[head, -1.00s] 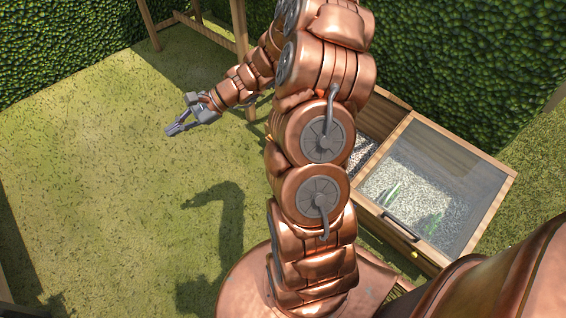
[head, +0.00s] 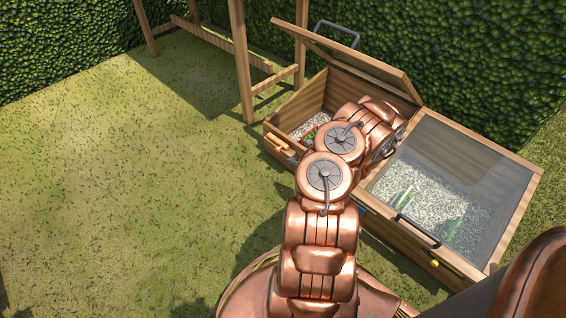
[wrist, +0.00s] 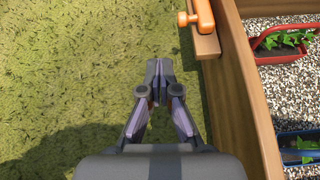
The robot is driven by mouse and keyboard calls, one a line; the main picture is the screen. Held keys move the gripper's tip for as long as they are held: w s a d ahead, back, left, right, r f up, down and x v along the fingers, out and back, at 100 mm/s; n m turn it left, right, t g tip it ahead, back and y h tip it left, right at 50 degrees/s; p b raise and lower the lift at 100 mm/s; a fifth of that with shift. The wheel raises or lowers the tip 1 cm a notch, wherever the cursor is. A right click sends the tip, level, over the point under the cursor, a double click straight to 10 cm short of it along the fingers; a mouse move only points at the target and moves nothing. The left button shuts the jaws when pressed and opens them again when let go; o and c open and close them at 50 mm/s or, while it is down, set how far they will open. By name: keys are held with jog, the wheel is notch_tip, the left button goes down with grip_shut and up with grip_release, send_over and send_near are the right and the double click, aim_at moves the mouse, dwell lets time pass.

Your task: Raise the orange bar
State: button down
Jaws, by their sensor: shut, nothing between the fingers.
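The orange bar (wrist: 203,14) shows at the top of the wrist view, on a small wooden block on the outer side of a planter box's wall. In the head view, an orange piece (head: 279,143) sits on the front left of the wooden box. My gripper (wrist: 159,72) is shut and empty over the grass, outside the box wall. In the wrist picture it is below and left of the bar, apart from it. My arm hides the gripper in the head view.
The wooden box (head: 403,243) has a raised lid (head: 360,62) on its left part and a closed glass lid (head: 440,165) on its right. A red planter (wrist: 270,58) and a blue planter (wrist: 290,160) stand on gravel inside. Open grass (head: 130,190) lies left.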

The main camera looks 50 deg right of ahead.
jog(key=shift+m+h, duration=0.4)
jog(key=shift+m, duration=0.2)
jog(key=s+f, duration=0.1)
jog(key=d+f, duration=0.1)
jog(key=s+d+f, duration=0.1)
jog(key=shift+s+f, duration=0.25)
jog(key=shift+s, duration=0.1)
jog(key=shift+a, duration=0.1)
jog(key=w+d+f+b, duration=0.1)
jog(key=w+f+b, duration=0.1)
jog(key=w+b, duration=0.4)
jog(key=shift+w+d+f, duration=0.15)
jog(key=shift+w+f, duration=0.05)
jog(key=shift+w, duration=2.45)
jog(key=shift+w+r+g, duration=0.1)
jog(key=shift+r+g, duration=0.05)
jog(key=shift+g, duration=0.15)
jog(key=shift+r+p, duration=0.2)
jog(key=shift+p, duration=0.25)
